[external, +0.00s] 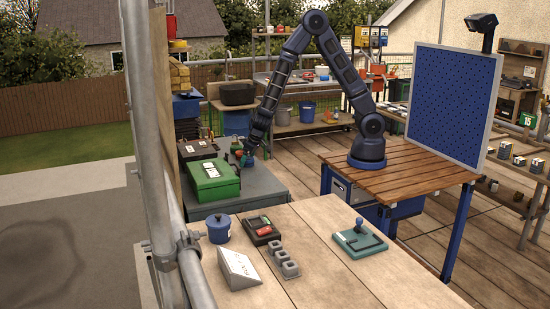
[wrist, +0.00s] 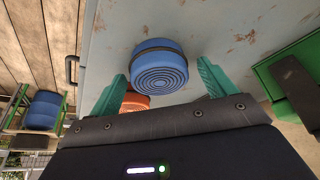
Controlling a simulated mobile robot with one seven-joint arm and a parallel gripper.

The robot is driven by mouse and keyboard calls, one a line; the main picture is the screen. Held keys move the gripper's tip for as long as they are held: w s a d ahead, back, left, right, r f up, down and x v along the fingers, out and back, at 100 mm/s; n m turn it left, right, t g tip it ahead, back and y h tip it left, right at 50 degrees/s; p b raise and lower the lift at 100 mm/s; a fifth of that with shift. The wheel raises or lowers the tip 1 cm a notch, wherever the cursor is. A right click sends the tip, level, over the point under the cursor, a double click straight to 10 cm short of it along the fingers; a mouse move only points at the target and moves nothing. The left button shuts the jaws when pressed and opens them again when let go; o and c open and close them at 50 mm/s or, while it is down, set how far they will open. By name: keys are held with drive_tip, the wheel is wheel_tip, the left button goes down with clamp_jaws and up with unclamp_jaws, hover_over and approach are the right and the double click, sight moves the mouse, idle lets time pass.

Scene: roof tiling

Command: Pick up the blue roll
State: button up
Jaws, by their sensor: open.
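The blue roll (wrist: 158,68) shows in the wrist view, with a dark band around it and ringed grooves on its near end. It rests on a grey worn surface (wrist: 215,30). My gripper (wrist: 162,85) is open, with one teal finger on each side of the roll's near end. I cannot tell whether either finger touches it. In the external view my gripper (external: 243,155) is low over the grey worktop (external: 262,183), beside the green box, and the roll is hard to make out there. An orange-red round thing (wrist: 135,101) lies close by, partly hidden behind my gripper.
A green box (external: 213,181) stands close to my gripper; its green side (wrist: 290,65) is at the right of the wrist view. A dark case (external: 198,149) lies behind it. The wooden bench (external: 310,235) in front holds a blue pot (external: 219,229) and other items.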

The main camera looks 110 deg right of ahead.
drive_tip(key=shift+f, duration=0.1)
drive_tip(key=c, duration=1.1)
